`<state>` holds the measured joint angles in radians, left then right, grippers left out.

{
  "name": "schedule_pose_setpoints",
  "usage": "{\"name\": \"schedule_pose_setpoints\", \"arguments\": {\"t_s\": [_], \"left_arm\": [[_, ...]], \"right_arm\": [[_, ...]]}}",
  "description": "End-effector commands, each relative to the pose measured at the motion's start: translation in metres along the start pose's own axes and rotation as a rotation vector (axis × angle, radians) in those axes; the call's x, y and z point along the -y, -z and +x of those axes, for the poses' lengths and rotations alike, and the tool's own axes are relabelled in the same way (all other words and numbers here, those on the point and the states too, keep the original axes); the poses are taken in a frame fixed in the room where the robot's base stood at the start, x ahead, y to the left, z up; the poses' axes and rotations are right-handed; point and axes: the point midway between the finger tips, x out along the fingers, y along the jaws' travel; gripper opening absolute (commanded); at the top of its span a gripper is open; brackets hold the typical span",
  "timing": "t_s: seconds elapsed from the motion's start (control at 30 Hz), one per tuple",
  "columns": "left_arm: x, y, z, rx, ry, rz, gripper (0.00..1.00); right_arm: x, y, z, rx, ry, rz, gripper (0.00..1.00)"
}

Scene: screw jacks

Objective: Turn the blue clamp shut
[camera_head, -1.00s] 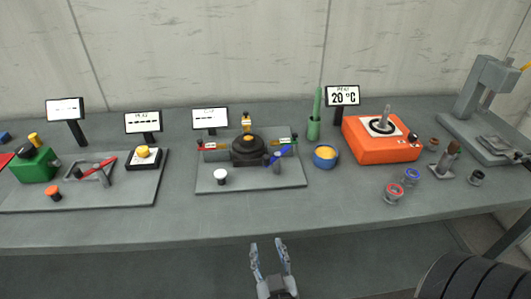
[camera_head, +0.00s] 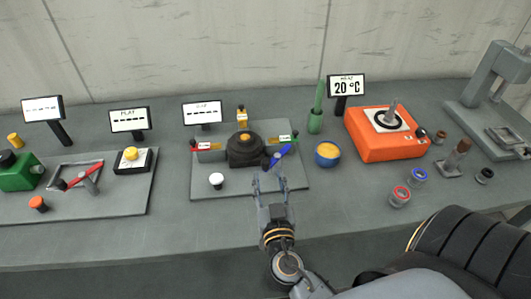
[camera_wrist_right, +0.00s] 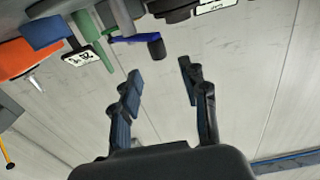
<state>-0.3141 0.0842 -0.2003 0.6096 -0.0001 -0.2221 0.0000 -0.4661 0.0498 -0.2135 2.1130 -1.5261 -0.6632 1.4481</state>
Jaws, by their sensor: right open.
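The blue clamp (camera_head: 281,153) is a blue lever slanting up to the right, on the right side of the grey plate (camera_head: 203,184), beside a round black device (camera_head: 245,150). In the right wrist view, which is turned upside down, its blue arm (camera_wrist_right: 130,39) ends in a dark knob. My right gripper (camera_head: 270,178) is open and empty, just in front of the clamp; whether it touches is hard to tell. In the right wrist view its fingers (camera_wrist_right: 159,75) stand apart with nothing between them. My left gripper is not in view.
A blue bowl with yellow content (camera_head: 327,155) and an orange device (camera_head: 388,140) stand to the right. Small ringed cups (camera_head: 400,195) are nearer the front right.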

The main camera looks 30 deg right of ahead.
Motion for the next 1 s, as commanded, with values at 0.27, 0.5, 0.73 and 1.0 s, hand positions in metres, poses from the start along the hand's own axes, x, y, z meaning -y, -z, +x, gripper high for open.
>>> {"name": "schedule_pose_setpoints", "arguments": {"t_s": [0.27,0.5,0.73,1.0], "left_arm": [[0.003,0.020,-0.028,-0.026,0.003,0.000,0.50],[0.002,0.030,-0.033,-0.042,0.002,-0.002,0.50],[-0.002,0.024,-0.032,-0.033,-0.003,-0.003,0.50],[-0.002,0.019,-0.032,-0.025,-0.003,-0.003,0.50]], "right_arm": [[0.000,0.003,0.051,-0.001,0.001,-0.002,0.44],[0.000,0.000,0.066,0.000,0.000,-0.001,0.44],[0.000,-0.001,0.067,0.001,0.001,0.000,0.44],[0.000,-0.001,0.067,0.001,0.001,0.000,0.00]]}}
